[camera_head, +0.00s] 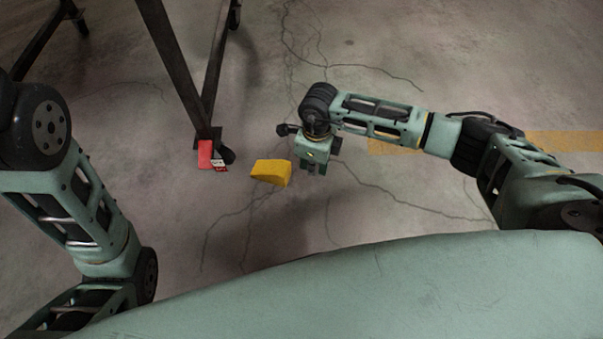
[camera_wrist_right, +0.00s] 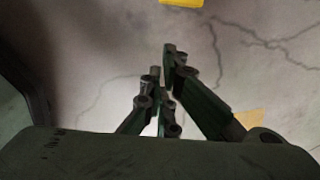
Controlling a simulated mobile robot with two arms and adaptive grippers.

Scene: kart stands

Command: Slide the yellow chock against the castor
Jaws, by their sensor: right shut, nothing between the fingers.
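The yellow chock (camera_head: 270,172) is a wedge lying on the concrete floor in the head view. A corner of the chock (camera_wrist_right: 182,2) shows at the top edge of the right wrist view. The castor (camera_head: 227,156) is a dark wheel at the foot of the stand's leg, left of the chock, with a gap of floor between them. My right gripper (camera_head: 311,171) is just right of the chock, pointing down and apart from it. In the right wrist view my right gripper (camera_wrist_right: 163,72) is shut and empty. My left gripper is out of view.
The dark metal stand (camera_head: 180,75) rises at the upper left. Other castors (camera_head: 235,17) stand farther back. A yellow floor stripe (camera_head: 560,141) runs at the right.

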